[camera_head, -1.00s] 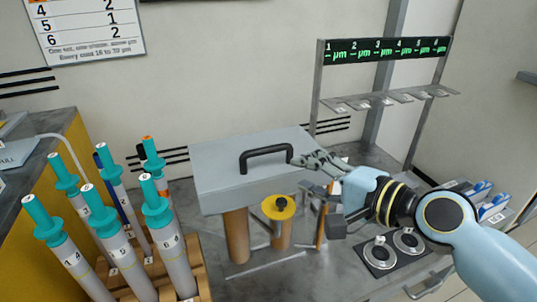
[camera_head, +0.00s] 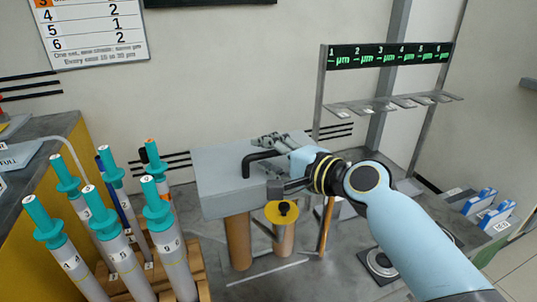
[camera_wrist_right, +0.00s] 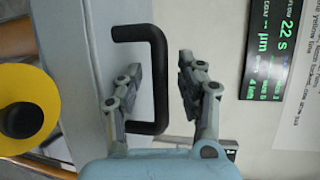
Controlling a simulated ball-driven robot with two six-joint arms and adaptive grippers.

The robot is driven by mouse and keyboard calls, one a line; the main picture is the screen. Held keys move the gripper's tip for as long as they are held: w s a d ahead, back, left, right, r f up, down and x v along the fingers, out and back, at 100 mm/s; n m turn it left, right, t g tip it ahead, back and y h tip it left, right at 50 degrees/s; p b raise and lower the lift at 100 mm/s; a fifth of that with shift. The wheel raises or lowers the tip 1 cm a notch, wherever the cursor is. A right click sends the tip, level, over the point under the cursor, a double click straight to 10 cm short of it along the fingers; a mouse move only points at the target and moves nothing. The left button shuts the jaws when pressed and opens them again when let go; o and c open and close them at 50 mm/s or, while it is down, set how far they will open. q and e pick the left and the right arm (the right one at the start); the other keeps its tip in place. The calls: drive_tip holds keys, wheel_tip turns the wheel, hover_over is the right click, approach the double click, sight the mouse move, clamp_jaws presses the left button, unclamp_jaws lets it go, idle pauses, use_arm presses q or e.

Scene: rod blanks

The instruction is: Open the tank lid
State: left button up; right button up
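The tank lid (camera_head: 220,185) is a flat grey cover, lying closed on the tank in the middle of the head view. A black bar handle (camera_head: 247,163) stands on it. My right gripper (camera_head: 268,165) is at the handle, hiding its right part in the head view. In the right wrist view the gripper (camera_wrist_right: 158,72) is open, with the long bar of the handle (camera_wrist_right: 158,100) between its two fingers. A gap shows on each side of the bar, so I see no grip. My left gripper is not in view.
Several numbered, teal-capped cylinders (camera_head: 125,270) stand in a wooden rack at the left. A yellow disc with a black knob (camera_head: 283,210) sits in front of the lid. A metal shelf (camera_head: 395,106) with green displays stands behind on the right.

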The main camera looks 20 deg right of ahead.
drive_tip(key=shift+c, duration=0.2)
clamp_jaws()
